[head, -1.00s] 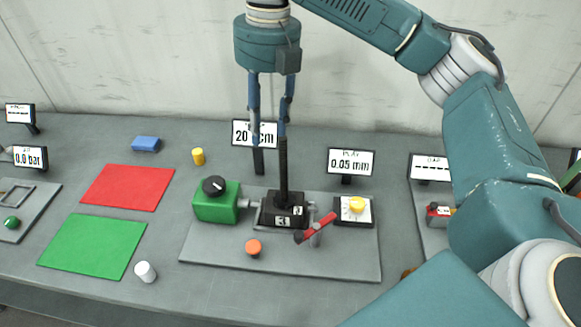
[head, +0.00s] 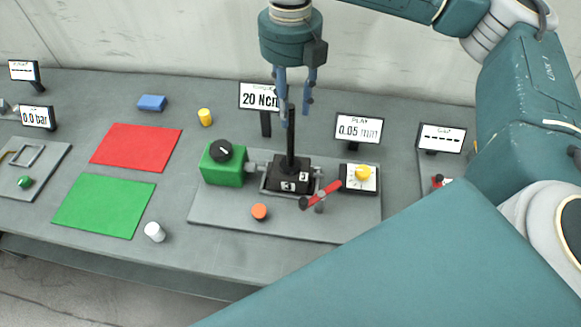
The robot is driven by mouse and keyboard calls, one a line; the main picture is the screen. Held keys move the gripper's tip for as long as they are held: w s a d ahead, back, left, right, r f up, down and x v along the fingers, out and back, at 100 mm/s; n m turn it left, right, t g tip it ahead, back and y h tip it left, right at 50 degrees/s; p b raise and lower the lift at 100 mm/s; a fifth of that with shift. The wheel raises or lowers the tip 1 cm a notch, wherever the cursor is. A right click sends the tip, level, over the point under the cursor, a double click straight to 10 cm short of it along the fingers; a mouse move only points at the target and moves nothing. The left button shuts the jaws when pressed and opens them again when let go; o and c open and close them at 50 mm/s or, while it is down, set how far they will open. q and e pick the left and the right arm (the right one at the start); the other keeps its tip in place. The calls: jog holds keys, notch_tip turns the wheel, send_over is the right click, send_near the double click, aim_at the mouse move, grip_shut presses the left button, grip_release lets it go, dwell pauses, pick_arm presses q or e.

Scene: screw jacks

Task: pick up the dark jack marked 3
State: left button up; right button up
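The dark jack (head: 289,180) has a black block base with small white labels and a tall black spindle. It stands upright in a fixture on the grey plate (head: 230,219). The figure on its labels is too small to read surely. My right gripper (head: 297,121) points down from above, at the top of the spindle. Its two blue fingers are apart, with the spindle top showing between them; I cannot tell whether they touch it. My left gripper is not in view.
A green block with a black knob (head: 223,166) stands left of the jack. A red-handled lever (head: 322,194), a yellow knob (head: 363,172) and an orange button (head: 260,212) are close by. Displays (head: 359,129) stand behind. Red (head: 136,147) and green (head: 104,206) mats lie empty at left.

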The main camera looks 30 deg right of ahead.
jog(key=shift+f, duration=0.8)
grip_shut()
jog(key=shift+w+r, duration=0.15)
jog(key=shift+r, duration=0.15)
jog(key=shift+w+f, duration=0.1)
